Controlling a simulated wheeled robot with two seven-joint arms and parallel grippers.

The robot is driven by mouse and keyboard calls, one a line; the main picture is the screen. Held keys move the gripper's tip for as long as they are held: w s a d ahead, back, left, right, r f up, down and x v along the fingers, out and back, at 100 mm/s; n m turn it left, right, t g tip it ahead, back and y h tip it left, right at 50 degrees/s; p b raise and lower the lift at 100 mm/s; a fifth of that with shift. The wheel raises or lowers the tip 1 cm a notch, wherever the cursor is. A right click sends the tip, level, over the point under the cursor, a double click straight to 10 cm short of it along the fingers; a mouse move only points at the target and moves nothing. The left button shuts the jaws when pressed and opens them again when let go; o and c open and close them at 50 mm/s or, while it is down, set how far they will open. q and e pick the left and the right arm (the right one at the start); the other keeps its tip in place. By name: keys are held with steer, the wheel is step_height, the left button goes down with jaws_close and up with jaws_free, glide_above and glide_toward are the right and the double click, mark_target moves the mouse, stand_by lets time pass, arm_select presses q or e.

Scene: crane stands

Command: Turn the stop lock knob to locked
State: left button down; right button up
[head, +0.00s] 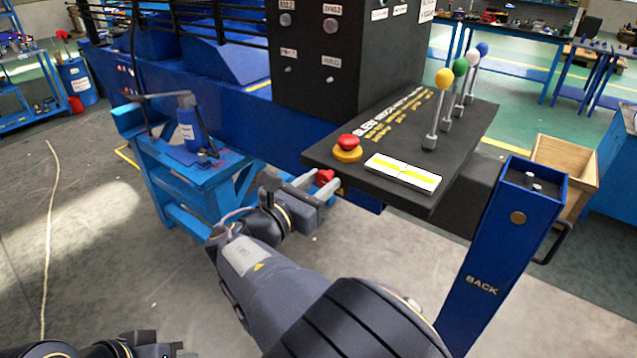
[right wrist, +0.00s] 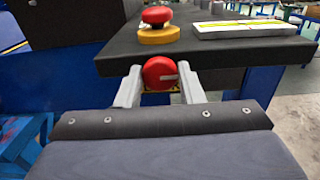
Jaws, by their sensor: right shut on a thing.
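The stop lock knob (head: 325,176) is a small red round knob under the front edge of the black control panel (head: 320,157). In the right wrist view the red knob (right wrist: 160,73) faces me, with a pale bar mark pointing to the right. My right gripper (head: 325,182) reaches up to it from the front. In the right wrist view the two grey fingers of my right gripper (right wrist: 160,87) stand on either side of the knob and are shut on it. My left gripper is not in view; only part of my left arm shows at the bottom left.
A red mushroom button (head: 348,142) on a yellow base sits on the panel above the knob. A white and yellow label block (head: 403,173) and several ball-topped levers (head: 437,110) stand beside it. A blue bench (head: 190,165) is at left; a blue post (head: 500,250) at right.

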steer(key=m+b, duration=0.4)
steer(key=m, duration=0.1)
steer(key=shift+f+b, duration=0.25)
steer(key=shift+b, duration=0.1)
steer(key=m+b, duration=1)
steer(key=shift+r+m+b, duration=0.15)
steer(key=shift+m+b, duration=1.2)
steer(key=shift+m, duration=0.15)
steer(key=o, duration=1)
steer(key=shift+r, duration=0.1)
